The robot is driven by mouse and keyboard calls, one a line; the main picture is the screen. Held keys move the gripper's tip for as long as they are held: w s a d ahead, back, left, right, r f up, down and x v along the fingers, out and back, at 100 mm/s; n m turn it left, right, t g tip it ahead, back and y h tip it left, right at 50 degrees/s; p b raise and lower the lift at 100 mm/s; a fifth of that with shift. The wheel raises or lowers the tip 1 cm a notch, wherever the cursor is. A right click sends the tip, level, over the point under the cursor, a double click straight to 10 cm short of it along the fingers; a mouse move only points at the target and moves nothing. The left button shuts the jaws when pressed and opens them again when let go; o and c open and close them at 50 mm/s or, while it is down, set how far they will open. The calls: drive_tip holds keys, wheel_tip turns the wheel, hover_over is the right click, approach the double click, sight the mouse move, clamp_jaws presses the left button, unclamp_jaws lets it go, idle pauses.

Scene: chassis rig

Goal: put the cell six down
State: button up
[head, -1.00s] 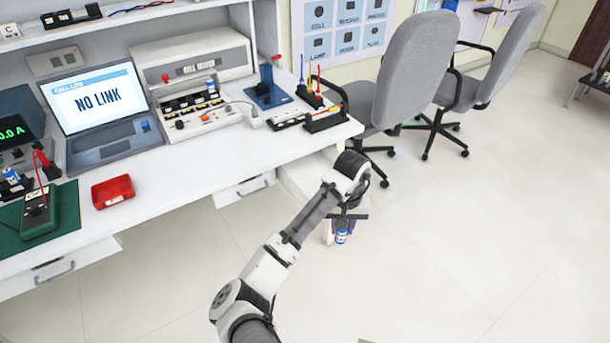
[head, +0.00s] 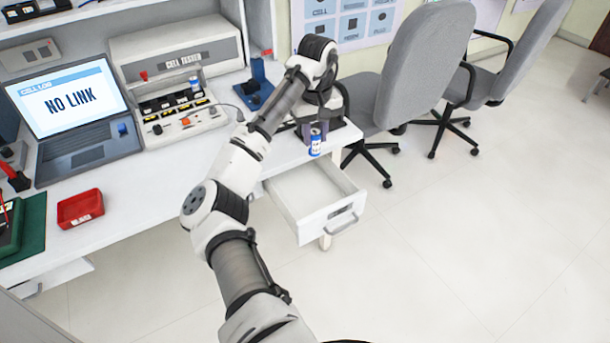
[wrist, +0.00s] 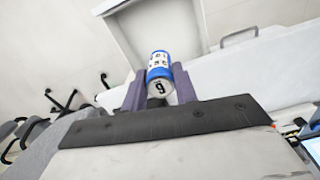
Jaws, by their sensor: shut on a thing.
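A blue and white cell (head: 316,141) is held in my gripper (head: 311,132), over the right front edge of the bench. In the wrist view the cell (wrist: 160,70) sits between the two purple fingers (wrist: 158,92), which are shut on it. A digit on its end reads as a 6 or a 9; I cannot tell which way up it is. An open, empty-looking white drawer (head: 305,190) lies below and in front of the cell in the head view. My arm hides part of the bench behind the gripper.
The cell tester (head: 180,60) stands on the bench (head: 150,170) with a blue cell in it. A laptop (head: 75,105) reads "NO LINK". A red tray (head: 80,208) lies at the front left. Grey chairs (head: 425,70) stand close to the right. The floor at right is clear.

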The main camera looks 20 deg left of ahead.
wheel_tip(320, 180, down, 20)
drive_tip(key=shift+s+r+p, duration=0.15)
drive_tip(key=shift+p, duration=0.8)
drive_tip(key=o, duration=1)
drive_tip(key=shift+o, duration=0.2)
wheel_tip(320, 180, up, 12)
drive_tip(key=b, duration=0.2)
drive_tip(key=shift+r, duration=0.1)
